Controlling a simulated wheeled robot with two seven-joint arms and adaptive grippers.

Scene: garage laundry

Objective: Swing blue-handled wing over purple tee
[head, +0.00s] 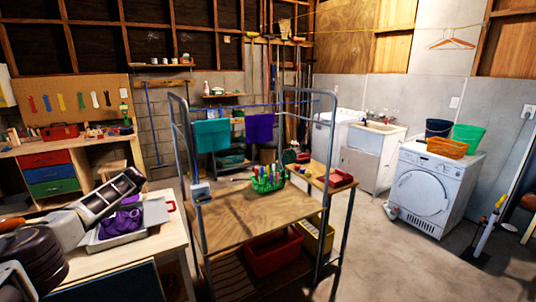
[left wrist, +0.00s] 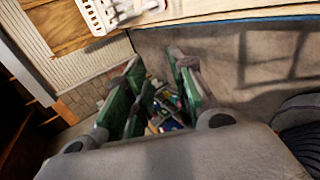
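The purple tee (head: 121,224) lies bunched on a pale grey folding board (head: 150,212) on the wooden table at the left. A red handle (head: 171,206) shows at the board's right side. My left gripper (head: 128,185) is above the board and hides part of the tee. In the left wrist view its two fingers (left wrist: 155,92) stand apart with nothing held between them. I cannot make out a blue handle; my left arm covers the board's left side. My right gripper is not in view.
A metal-framed cart (head: 225,222) with a green basket (head: 268,183) of bottles stands right of the table. A washer (head: 430,190) and sink are at the right. A white slotted object (left wrist: 110,15) shows at the top of the left wrist view. Floor is open at right.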

